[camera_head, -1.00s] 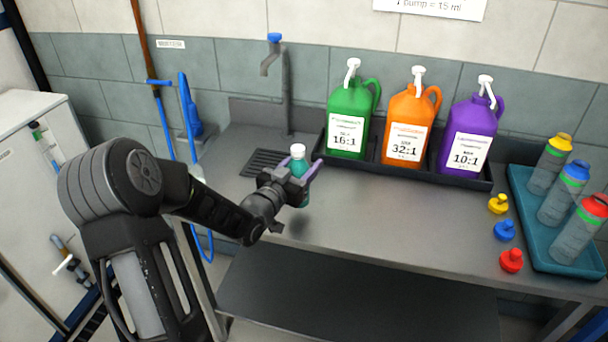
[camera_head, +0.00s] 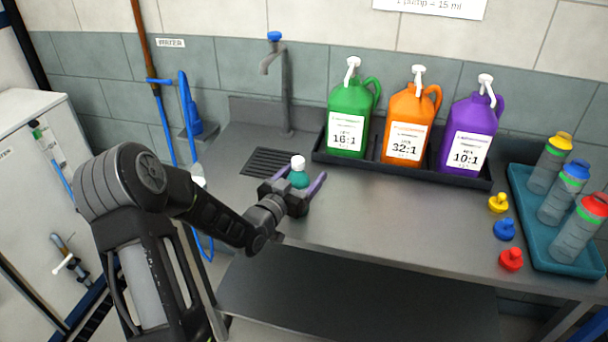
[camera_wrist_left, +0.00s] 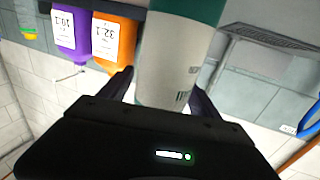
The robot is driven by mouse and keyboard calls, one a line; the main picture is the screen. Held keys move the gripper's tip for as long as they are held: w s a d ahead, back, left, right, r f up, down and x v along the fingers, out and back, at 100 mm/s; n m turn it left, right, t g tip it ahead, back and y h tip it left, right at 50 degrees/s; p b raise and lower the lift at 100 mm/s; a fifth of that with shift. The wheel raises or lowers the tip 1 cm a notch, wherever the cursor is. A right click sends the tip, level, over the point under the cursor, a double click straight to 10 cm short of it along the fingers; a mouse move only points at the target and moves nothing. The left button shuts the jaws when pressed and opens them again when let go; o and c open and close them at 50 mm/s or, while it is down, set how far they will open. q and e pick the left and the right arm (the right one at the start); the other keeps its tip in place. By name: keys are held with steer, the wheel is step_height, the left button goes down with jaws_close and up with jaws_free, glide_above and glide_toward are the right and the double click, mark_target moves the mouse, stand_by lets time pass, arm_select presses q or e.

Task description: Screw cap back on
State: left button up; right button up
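A small teal bottle (camera_head: 299,179) with a white cap (camera_head: 298,162) on its top stands upright at the front left part of the steel counter. My left gripper (camera_head: 296,186) is around the bottle from the front, its two purple-tinted fingers spread on either side, with a gap visible at the right finger. In the left wrist view the bottle's pale label and teal band (camera_wrist_left: 175,60) fill the space between the fingers; the cap is out of that view. The bottle's lower part is hidden by the gripper in the head view. My right gripper is not in view.
Green (camera_head: 347,120), orange (camera_head: 407,125) and purple (camera_head: 470,130) pump jugs stand in a black tray behind. Yellow (camera_head: 498,203), blue (camera_head: 505,229) and red (camera_head: 511,260) caps lie to the right, beside a teal tray (camera_head: 540,255) of bottles. The counter's middle is clear.

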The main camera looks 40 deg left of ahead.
arm_select(q)
steer(key=shift+r+p, duration=0.25)
steer(key=shift+p, duration=0.05)
steer(key=s+b, duration=0.3)
steer(key=s, duration=0.9)
steer(key=shift+d+f, duration=0.15)
steer(key=shift+d, duration=0.3)
steer(key=shift+s, duration=0.1)
